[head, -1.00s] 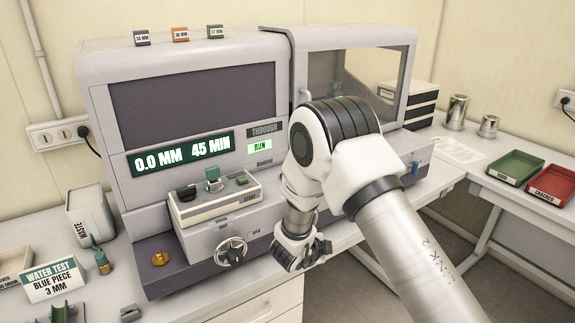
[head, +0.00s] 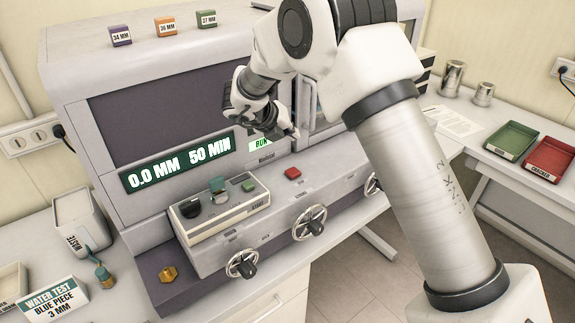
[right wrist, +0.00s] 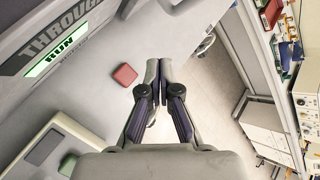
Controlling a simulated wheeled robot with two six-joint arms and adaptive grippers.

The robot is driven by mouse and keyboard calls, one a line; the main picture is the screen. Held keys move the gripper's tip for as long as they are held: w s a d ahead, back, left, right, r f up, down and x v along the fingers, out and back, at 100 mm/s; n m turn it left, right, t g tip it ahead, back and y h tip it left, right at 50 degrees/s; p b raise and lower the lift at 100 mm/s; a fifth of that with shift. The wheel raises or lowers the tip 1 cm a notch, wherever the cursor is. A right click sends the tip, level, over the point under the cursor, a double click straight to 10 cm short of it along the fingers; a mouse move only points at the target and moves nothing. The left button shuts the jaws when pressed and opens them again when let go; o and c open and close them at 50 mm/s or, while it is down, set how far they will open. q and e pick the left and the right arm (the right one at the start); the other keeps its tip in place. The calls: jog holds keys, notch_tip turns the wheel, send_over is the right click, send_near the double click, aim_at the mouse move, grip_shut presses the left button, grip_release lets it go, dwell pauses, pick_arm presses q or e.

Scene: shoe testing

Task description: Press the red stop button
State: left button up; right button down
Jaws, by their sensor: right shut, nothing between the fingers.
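The red stop button (head: 293,173) is a small red square block on the grey ledge of the testing machine (head: 225,262), right of the control box. It also shows in the right wrist view (right wrist: 124,75), just left of the fingertips. My right gripper (head: 296,134) is shut and empty, above and behind the button in the head view and apart from it. Its closed fingers show in the right wrist view (right wrist: 159,68). The display (head: 180,165) reads 0.0 MM 50 MIN, and a green RUN sign (head: 260,144) is lit, partly hidden by my gripper. My left gripper is out of view.
A control box (head: 220,208) with a dark knob and green buttons stands left of the red button. Several handwheels (head: 309,222) line the machine's front. Green (head: 511,139) and red (head: 551,158) trays lie on the right table. The ledge around the button is clear.

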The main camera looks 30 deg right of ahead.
aim_at(291, 172)
notch_tip(291, 172, down, 9)
jog(key=b, duration=0.6)
jog(key=shift+w+d+r, duration=0.1)
jog(key=shift+w+d, duration=0.05)
jog(key=shift+w+f, duration=0.2)
jog(key=shift+f, duration=0.15)
jog(key=shift+s+r, duration=0.1)
jog(key=shift+s+r, duration=0.1)
jog(key=shift+s, duration=0.05)
jog(key=shift+b, duration=0.3)
